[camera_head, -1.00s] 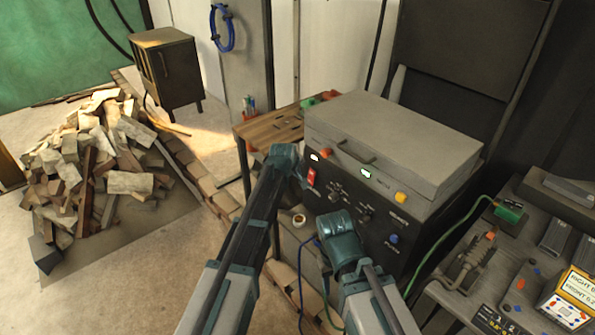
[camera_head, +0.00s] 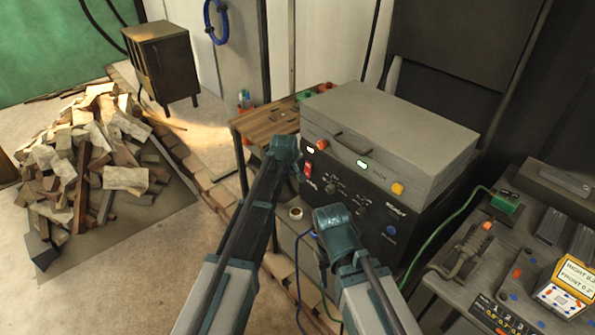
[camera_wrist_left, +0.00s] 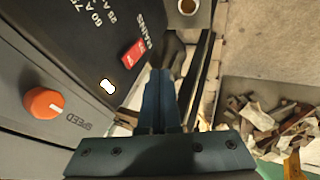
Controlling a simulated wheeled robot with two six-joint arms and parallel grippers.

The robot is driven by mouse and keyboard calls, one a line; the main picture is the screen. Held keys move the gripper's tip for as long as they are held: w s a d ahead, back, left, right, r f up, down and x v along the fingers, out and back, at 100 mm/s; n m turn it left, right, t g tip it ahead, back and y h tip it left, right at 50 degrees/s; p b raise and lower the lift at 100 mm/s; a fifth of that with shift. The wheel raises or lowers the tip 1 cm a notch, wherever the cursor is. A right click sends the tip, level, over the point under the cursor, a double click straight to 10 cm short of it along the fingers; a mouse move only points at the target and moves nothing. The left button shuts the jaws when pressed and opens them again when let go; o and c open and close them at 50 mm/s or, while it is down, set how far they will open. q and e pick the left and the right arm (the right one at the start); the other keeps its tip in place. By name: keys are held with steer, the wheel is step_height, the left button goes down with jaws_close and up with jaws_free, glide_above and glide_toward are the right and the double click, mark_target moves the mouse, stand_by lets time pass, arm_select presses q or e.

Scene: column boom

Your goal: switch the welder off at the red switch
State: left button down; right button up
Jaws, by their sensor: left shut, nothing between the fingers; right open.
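The welder (camera_head: 385,125) is a grey-topped box with a black front panel. Its red switch (camera_head: 308,170) is at the panel's left, under a small lit display; it also shows in the left wrist view (camera_wrist_left: 134,53) beside the word MAINS. I cannot tell the switch's position, but a green display (camera_head: 362,164) is lit. My left gripper (camera_head: 297,168) is shut and empty, just left of the switch; in the left wrist view its fingertips (camera_wrist_left: 160,73) are close below the switch, apparently apart from it. My right gripper (camera_head: 335,217) is open and empty before the lower panel; its fingers are mostly hidden.
An orange SPEED knob (camera_wrist_left: 43,102) sits near the switch. A cup (camera_head: 295,212) stands below the panel. A wooden table (camera_head: 262,122) is behind at left. A bench (camera_head: 475,265) with cables stands at right. A wood pile (camera_head: 95,165) lies at far left.

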mark_target(308, 169)
arm_select(q)
steer(key=w+d+f+b, duration=0.3)
steer(key=w+f+b, duration=0.5)
steer(key=shift+d+f, duration=0.15)
steer(key=shift+f, duration=0.15)
